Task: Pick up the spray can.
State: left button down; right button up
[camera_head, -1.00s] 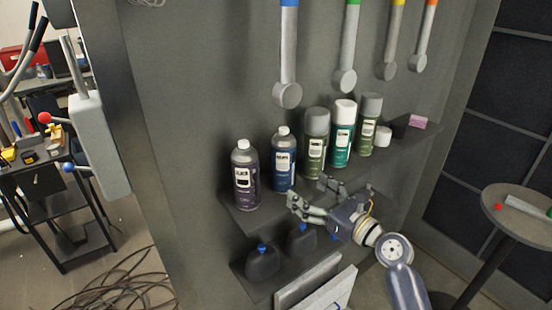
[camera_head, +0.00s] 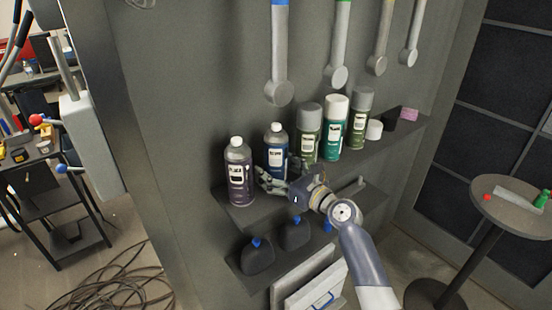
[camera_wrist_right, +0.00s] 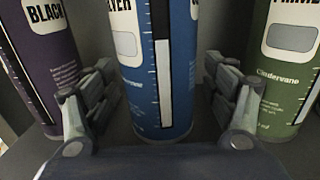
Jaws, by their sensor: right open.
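Several spray cans stand upright in a row on the upper shelf (camera_head: 240,215). From the left are a purple can (camera_head: 241,180), a blue can (camera_head: 274,140), an olive-green can (camera_head: 309,128), a teal can (camera_head: 335,130) with a white cap and a grey-green can (camera_head: 361,115). My right gripper (camera_head: 278,174) is open at the blue can and hides its lower part. In the right wrist view the blue can (camera_wrist_right: 135,90) stands between the two spread fingers, with the purple can (camera_wrist_right: 50,70) left and the olive can (camera_wrist_right: 285,90) right. My left gripper is out of view.
Dark jugs with blue caps (camera_head: 258,254) sit on the lower shelf. Tools with round ends (camera_head: 279,92) hang above the cans. A small white item (camera_head: 374,129) and a pink block (camera_head: 409,114) lie right of the cans. A round table (camera_head: 511,212) stands at right.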

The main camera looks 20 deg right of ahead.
jog(key=c, duration=1.3)
jog(key=shift+r, duration=0.1)
jog(key=shift+r, duration=0.1)
